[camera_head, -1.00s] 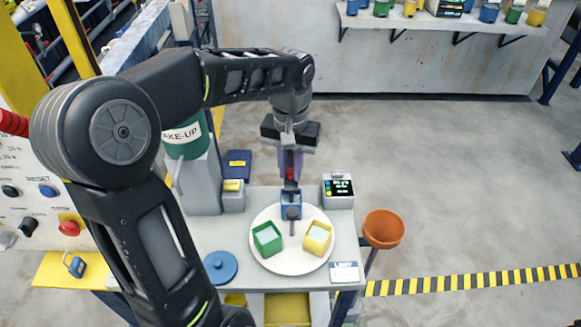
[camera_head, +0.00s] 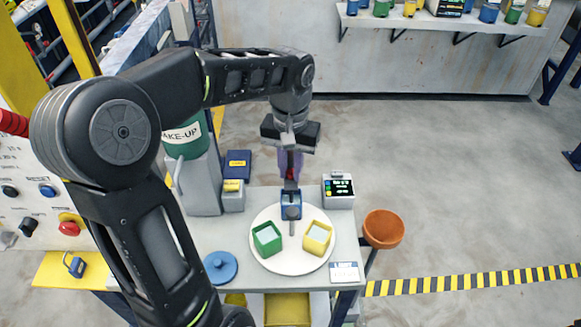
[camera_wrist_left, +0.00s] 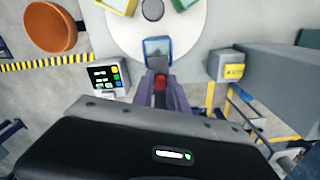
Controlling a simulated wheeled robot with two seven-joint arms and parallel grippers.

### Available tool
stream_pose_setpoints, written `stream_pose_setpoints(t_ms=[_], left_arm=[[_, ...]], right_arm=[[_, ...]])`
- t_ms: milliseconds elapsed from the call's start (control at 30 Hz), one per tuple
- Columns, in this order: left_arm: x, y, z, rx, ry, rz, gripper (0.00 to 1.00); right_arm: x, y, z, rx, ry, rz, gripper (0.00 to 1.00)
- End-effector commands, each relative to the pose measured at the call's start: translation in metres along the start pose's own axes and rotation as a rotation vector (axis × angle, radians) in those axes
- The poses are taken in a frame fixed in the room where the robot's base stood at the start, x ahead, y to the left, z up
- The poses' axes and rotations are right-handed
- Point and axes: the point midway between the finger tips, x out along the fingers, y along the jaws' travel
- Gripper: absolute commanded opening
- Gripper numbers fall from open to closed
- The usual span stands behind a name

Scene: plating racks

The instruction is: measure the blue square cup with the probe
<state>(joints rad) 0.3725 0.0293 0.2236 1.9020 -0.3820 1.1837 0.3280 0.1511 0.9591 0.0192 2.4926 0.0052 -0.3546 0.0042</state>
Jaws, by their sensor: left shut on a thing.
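The blue square cup (camera_head: 291,197) stands at the back of a round white plate (camera_head: 270,262), between a green square cup (camera_head: 267,239) and a yellow square cup (camera_head: 317,238). My left gripper (camera_head: 290,172) is above the blue cup, pointing down. It is shut on the probe (camera_wrist_left: 160,84), which has a red part between the fingers and a grey part beyond. The probe's grey end overlaps the blue cup in both views; I cannot tell whether it is inside or in front of it. The blue cup also shows in the left wrist view (camera_wrist_left: 153,46). My right gripper is out of view.
A small meter with a lit screen (camera_head: 338,191) stands right of the blue cup. A blue round lid (camera_head: 221,266) lies left of the plate, and an orange bowl (camera_head: 384,228) is beyond the table's right edge. A green make-up container (camera_head: 183,135) stands at the back left.

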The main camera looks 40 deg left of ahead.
Motion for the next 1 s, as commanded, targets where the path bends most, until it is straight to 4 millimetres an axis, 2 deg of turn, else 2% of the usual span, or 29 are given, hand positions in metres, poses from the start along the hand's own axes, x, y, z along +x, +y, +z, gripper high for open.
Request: stream_pose_setpoints(t_ms=[333, 633, 967, 1000], left_arm=[[-0.003, 0.0, 0.0, 0.0, 0.001, 0.0, 0.0], [-0.056, 0.0, -0.001, 0.0, 0.003, 0.0, 0.0], [-0.061, 0.0, -0.001, 0.0, 0.006, 0.0, 0.0], [-0.061, 0.0, -0.002, 0.0, 0.006, 0.0, 0.19]], right_arm=[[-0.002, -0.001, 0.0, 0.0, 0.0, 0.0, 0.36], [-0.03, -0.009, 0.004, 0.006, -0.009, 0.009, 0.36], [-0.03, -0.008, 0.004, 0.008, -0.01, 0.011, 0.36], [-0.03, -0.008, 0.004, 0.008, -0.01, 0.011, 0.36]])
